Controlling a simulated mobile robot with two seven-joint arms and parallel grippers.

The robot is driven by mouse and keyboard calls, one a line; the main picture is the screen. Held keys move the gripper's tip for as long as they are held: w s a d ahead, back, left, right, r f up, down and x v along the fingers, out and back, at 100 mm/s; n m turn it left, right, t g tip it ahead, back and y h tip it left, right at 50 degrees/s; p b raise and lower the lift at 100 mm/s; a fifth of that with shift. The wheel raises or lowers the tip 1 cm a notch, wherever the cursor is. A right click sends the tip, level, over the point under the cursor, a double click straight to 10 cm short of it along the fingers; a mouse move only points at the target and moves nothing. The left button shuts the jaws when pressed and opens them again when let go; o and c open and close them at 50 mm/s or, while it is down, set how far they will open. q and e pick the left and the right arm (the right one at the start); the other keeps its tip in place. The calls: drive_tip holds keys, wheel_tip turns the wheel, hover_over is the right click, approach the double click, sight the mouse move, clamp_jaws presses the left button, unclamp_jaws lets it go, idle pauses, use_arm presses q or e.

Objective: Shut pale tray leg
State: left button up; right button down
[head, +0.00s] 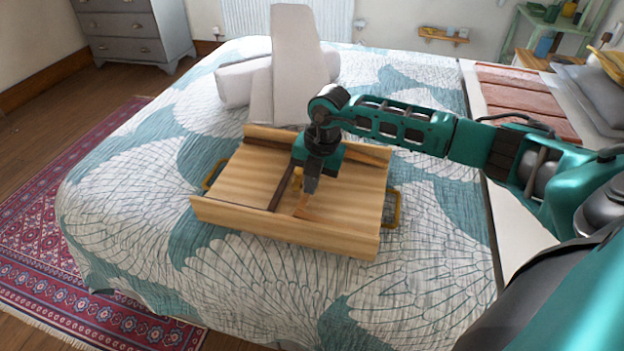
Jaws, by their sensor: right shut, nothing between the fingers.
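A pale wooden tray (240,172) with raised long sides and a brass-coloured handle at each end lies on the bed. A dark brown bar (283,188) crosses its inside, left of my gripper. An orange-brown wooden piece (303,208) shows just below the fingertips, partly hidden by my gripper. I cannot tell for sure which piece is the pale leg, or its angle. My right gripper (310,188) points down over the middle of the tray, shut and empty. I cannot tell if it touches the wood. My left gripper is not in view.
The bed has a teal and white leaf-patterned cover (420,250), clear around the tray. White pillows (295,65) stand behind the tray. A grey drawer chest (130,30) is at the back left, and a red rug (60,260) lies on the floor.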

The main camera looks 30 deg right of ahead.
drive_tip(key=shift+w+a+f+g, duration=0.15)
drive_tip(key=shift+f+g, duration=0.15)
drive_tip(key=shift+f, duration=0.1)
drive_tip(key=shift+w+a+f+h+b, duration=0.1)
drive_tip(key=shift+w+f+h+b, duration=0.1)
drive_tip(key=shift+f, duration=0.4)
drive_tip(key=shift+w+a+f+h+b, duration=0.1)
drive_tip(key=shift+f+b, duration=0.05)
drive_tip(key=shift+f, duration=0.4)
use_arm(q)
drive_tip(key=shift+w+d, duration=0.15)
use_arm(e)
drive_tip(key=shift+s, duration=0.15)
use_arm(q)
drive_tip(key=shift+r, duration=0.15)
use_arm(e)
drive_tip(key=shift+d+r, duration=0.1)
